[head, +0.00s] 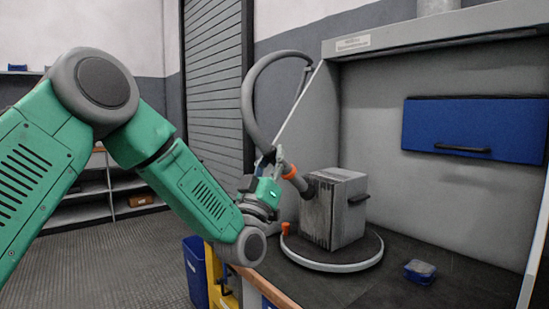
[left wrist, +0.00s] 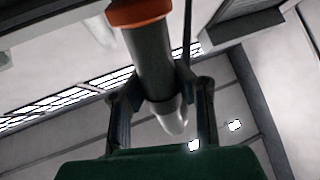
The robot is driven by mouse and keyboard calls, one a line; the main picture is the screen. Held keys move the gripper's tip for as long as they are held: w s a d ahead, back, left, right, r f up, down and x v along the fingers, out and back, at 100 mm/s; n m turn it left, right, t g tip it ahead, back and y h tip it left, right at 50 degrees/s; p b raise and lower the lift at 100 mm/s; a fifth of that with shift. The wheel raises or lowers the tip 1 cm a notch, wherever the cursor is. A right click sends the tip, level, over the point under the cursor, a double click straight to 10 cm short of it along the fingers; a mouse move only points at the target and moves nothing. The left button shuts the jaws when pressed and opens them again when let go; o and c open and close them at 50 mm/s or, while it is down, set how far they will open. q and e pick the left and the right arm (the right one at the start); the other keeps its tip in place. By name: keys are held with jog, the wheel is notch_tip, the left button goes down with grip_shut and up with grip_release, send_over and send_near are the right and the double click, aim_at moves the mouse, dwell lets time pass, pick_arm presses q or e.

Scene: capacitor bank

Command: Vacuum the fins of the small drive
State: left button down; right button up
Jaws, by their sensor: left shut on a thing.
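The small drive (head: 339,208) is a grey, box-shaped unit with fins on its left face and a dark handle on its right side. It stands upright on a round turntable (head: 333,265) with a pale rim. My left gripper (head: 278,172) is shut on the vacuum nozzle (head: 296,183), just left of the drive. The nozzle's tip is close to the drive's upper left edge; I cannot tell if it touches. In the left wrist view the dark nozzle tube (left wrist: 152,62) with its orange collar (left wrist: 138,12) sits between the fingers (left wrist: 160,95). My right gripper is not in view.
A grey hose (head: 250,95) arches up from the nozzle. A blue item (head: 420,271) lies on the dark bench (head: 385,288) right of the turntable. A hood (head: 430,40) and a blue panel (head: 474,129) are above. A blue bin (head: 195,272) stands below left.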

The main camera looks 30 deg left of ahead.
pick_arm(q)
jog(key=shift+d, duration=0.15)
jog(key=shift+s+d+b, duration=0.2)
jog(key=shift+s+d, duration=0.15)
jog(key=shift+d, duration=0.5)
jog(key=shift+s+d+b, duration=0.15)
jog(key=shift+s+d, duration=0.2)
jog(key=shift+d, duration=0.45)
jog(key=shift+f, duration=0.1)
notch_tip(320, 180, down, 4)
jog(key=b, duration=0.3)
jog(key=shift+r, duration=0.2)
jog(key=shift+a, duration=0.1)
dwell(0.4)
jog(key=shift+w+a, duration=0.4)
jog(key=shift+a, duration=0.45)
jog(key=shift+w+a, duration=0.35)
jog(key=shift+a, duration=0.5)
jog(key=shift+a+r, duration=0.1)
